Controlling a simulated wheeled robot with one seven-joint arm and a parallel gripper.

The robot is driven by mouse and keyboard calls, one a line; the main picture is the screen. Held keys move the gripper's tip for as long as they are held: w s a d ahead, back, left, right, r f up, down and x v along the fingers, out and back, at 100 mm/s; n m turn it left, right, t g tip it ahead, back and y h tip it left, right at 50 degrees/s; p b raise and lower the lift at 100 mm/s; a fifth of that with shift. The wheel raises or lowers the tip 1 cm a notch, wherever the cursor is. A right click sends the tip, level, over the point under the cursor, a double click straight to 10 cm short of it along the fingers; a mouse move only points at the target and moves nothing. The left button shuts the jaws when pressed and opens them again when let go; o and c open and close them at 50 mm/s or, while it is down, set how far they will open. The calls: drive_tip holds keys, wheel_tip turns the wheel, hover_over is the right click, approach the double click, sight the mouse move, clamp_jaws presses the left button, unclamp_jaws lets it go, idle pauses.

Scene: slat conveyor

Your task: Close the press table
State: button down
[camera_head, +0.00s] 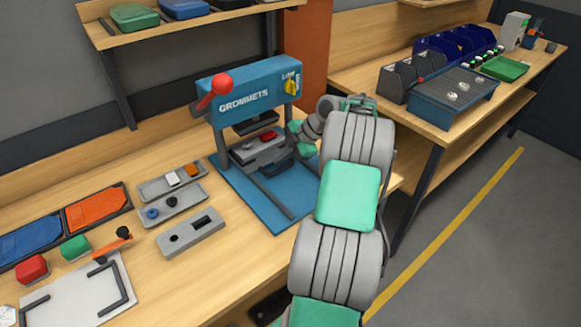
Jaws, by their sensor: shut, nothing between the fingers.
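The blue press (243,97) marked GROMMETS stands on a blue base plate (240,200) on the wooden bench. Its grey press table (245,157) sits low between the uprights, under the dark upper head (252,121). A small red piece (268,136) lies on the table. Dark rails (272,198) reach forward from it over the base plate. My gripper (291,158) is shut and empty at the right side of the press table, close to it. I cannot tell whether it touches. My arm comes from the lower right and hides part of the press's right side.
Grey trays (172,182) with small parts and a grey block (190,235) lie left of the press. Orange (97,208) and blue bins are further left. A shelf (180,24) hangs above. A second bench (425,125) with equipment stands right, beyond open floor.

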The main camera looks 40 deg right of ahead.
drive_tip(key=shift+w, duration=0.65)
drive_tip(key=shift+r, duration=0.15)
drive_tip(key=shift+w+d+r, duration=0.1)
drive_tip(key=shift+r, duration=0.1)
